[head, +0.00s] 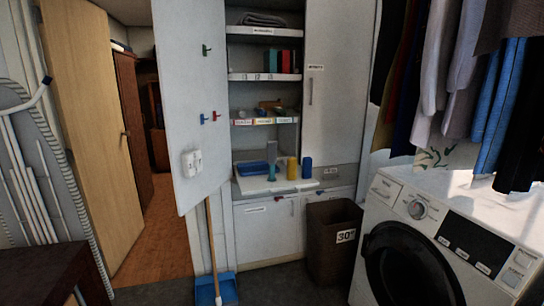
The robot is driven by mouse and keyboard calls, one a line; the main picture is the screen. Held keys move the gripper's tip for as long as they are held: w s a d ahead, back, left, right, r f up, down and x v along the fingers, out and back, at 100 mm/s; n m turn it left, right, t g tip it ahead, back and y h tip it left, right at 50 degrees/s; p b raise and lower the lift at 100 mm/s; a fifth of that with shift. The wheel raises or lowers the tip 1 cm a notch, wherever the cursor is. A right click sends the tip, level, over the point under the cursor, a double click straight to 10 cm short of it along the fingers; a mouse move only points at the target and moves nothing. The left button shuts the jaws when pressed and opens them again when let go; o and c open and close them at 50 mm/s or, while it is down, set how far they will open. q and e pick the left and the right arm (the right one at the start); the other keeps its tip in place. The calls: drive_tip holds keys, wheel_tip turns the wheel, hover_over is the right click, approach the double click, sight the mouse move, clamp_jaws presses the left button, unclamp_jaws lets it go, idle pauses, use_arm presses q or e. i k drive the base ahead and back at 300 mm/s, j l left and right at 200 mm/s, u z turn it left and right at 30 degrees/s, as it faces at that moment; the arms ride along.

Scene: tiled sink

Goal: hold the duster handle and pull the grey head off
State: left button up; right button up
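A tall grey upright shape (271,153) stands on the white counter (250,186) in the cabinet, at the middle of the head view. It may be the grey duster head, but it is too small to be sure. A teal piece shows low beside it, and I cannot tell whether it is the duster handle or whether the two are joined. Neither of my grippers is in view.
A blue tray (251,168), a yellow cylinder (292,168) and a blue cylinder (307,167) share the counter. An open white door (190,110) stands left. A brown bin (332,240) and a washing machine (440,240) stand right; a blue dustpan (230,290) lies below.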

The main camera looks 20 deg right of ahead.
sight(271, 147)
drive_tip(key=i+l, duration=0.3)
drive_tip(key=i, duration=0.2)
drive_tip(key=i+l, duration=0.3)
drive_tip(key=i, duration=0.2)
drive_tip(key=i+l, duration=0.25)
drive_tip(key=i, duration=0.25)
